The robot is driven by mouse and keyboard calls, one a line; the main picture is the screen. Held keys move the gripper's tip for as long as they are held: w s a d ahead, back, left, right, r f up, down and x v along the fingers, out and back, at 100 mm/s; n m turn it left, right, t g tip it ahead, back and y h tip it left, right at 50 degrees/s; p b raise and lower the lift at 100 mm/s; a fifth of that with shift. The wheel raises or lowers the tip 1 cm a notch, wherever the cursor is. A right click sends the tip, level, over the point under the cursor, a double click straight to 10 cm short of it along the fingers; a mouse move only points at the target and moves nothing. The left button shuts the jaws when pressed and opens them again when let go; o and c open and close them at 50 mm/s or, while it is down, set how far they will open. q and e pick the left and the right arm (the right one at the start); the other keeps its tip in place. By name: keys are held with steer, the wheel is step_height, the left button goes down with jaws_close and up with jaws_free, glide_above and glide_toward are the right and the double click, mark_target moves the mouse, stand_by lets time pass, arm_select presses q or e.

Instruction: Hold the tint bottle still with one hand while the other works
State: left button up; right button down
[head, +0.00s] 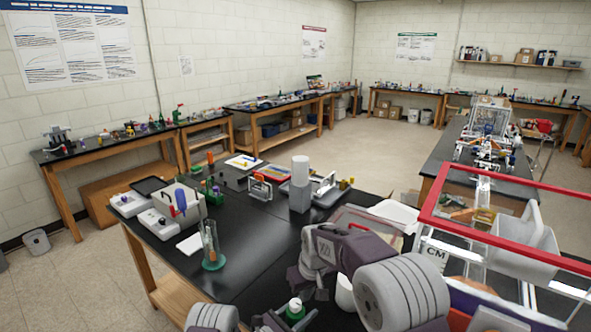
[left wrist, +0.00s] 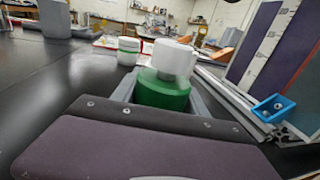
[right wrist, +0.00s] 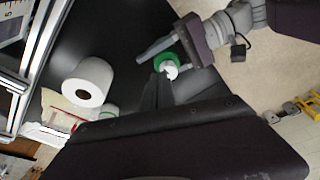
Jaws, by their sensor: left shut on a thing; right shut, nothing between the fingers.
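The tint bottle, green with a white cap (left wrist: 165,88), stands between the fingers of my left gripper (left wrist: 165,105), which is shut on it. In the head view the bottle (head: 295,311) is low in the picture, partly hidden by my grippers. The right wrist view shows its white cap (right wrist: 171,70) from above, with the fingers of my left gripper (right wrist: 170,55) around the green body. My right gripper (right wrist: 160,92) is shut and empty, with its fingertips close to the bottle. I cannot tell whether they touch it.
A white roll (right wrist: 88,82) stands on the black bench near the bottle. A white and green container (left wrist: 128,50) is behind the bottle. A small blue bin (left wrist: 272,108) is to its right.

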mark_target(295, 306)
steer(key=shift+f, duration=2.75)
steer(key=shift+w+a, duration=0.1)
steer(key=shift+a, duration=0.1)
steer(key=shift+s+a, duration=0.2)
steer(key=shift+a, duration=0.05)
steer(key=shift+s+a, duration=0.2)
steer(key=shift+a, duration=0.5)
steer(key=shift+a+r, duration=0.1)
steer(key=shift+a, duration=0.1)
steer(key=shift+s, duration=0.1)
